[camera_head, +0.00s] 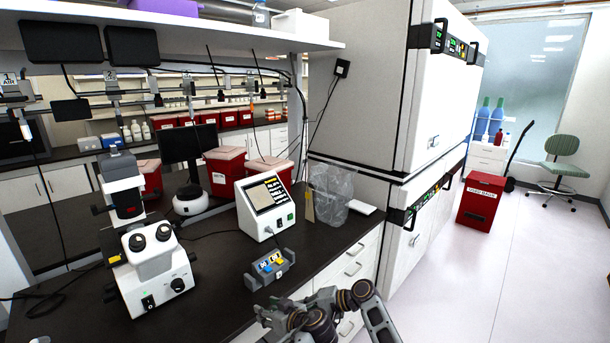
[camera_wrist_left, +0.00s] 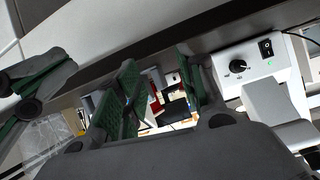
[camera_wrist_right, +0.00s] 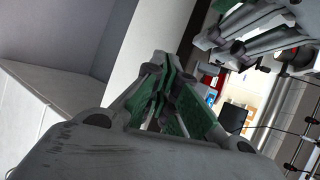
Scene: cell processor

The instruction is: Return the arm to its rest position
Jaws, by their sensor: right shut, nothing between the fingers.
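Another gripper of mine also shows in the left wrist view (camera_wrist_left: 30,85), at the left edge.
On the black bench top (camera_head: 215,290) stand a white microscope (camera_head: 150,260), a white device with a screen (camera_head: 265,205) and a small grey holder with blue and yellow parts (camera_head: 270,267). A clear bag-lined bin (camera_head: 330,195) is behind. White floor (camera_head: 510,270) is open at right.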

